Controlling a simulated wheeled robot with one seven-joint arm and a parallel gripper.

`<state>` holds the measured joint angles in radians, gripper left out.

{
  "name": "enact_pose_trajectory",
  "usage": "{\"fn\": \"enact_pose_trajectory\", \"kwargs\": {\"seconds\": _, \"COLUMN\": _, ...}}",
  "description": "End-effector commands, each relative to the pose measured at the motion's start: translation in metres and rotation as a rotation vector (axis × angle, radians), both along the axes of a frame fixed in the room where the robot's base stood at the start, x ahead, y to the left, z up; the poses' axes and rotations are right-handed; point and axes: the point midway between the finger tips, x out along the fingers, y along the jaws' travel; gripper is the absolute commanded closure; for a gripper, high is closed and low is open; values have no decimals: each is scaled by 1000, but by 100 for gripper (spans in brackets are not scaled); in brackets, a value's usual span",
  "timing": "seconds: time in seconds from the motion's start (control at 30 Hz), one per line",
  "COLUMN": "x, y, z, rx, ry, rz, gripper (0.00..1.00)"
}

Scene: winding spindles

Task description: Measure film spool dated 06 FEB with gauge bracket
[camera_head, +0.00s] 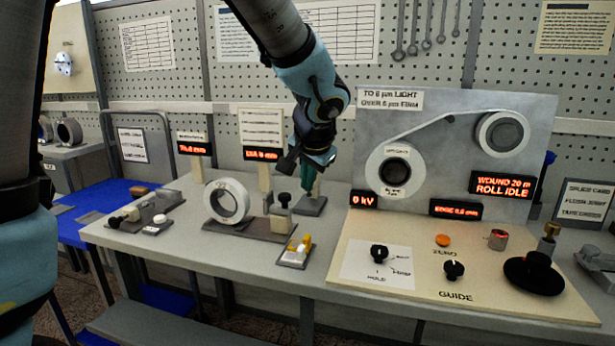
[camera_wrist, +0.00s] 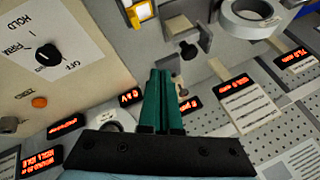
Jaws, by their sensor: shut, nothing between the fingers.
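A white ring-shaped spool (camera_head: 228,201) stands upright on a dark base plate on the bench; it also shows at the top of the wrist view (camera_wrist: 233,22). No date can be read on it. A grey stand with a dark knob (camera_head: 284,199) is right of the spool; which part is the gauge bracket I cannot tell. My gripper (camera_head: 308,188) points down above a small grey plate (camera_head: 311,206), right of the knobbed stand. Its green fingers (camera_wrist: 160,75) are shut and empty in the wrist view. More rings (camera_head: 70,131) sit on the left side bench.
A control panel with knobs (camera_head: 453,270) fills the right side, below an upright board with two reels (camera_head: 503,134). Display posts (camera_head: 261,154) stand behind the spool. Grey tooling (camera_head: 147,210) is at left.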

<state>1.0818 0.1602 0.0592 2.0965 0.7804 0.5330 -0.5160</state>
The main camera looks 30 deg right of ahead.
Motion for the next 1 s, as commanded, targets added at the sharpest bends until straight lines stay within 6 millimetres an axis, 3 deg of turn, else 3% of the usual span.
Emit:
{"fn": "enact_pose_trajectory", "kwargs": {"seconds": 0.3, "x": 35, "y": -11, "z": -55, "rx": 4, "ry": 3, "rz": 1, "gripper": 100}}
{"fn": "enact_pose_trajectory", "kwargs": {"seconds": 0.6, "x": 68, "y": 2, "z": -55, "rx": 0, "ry": 2, "rz": 2, "gripper": 100}}
{"fn": "enact_pose_trajectory", "kwargs": {"seconds": 1.0, "x": 71, "y": 3, "z": -57, "rx": 0, "ry": 2, "rz": 1, "gripper": 100}}
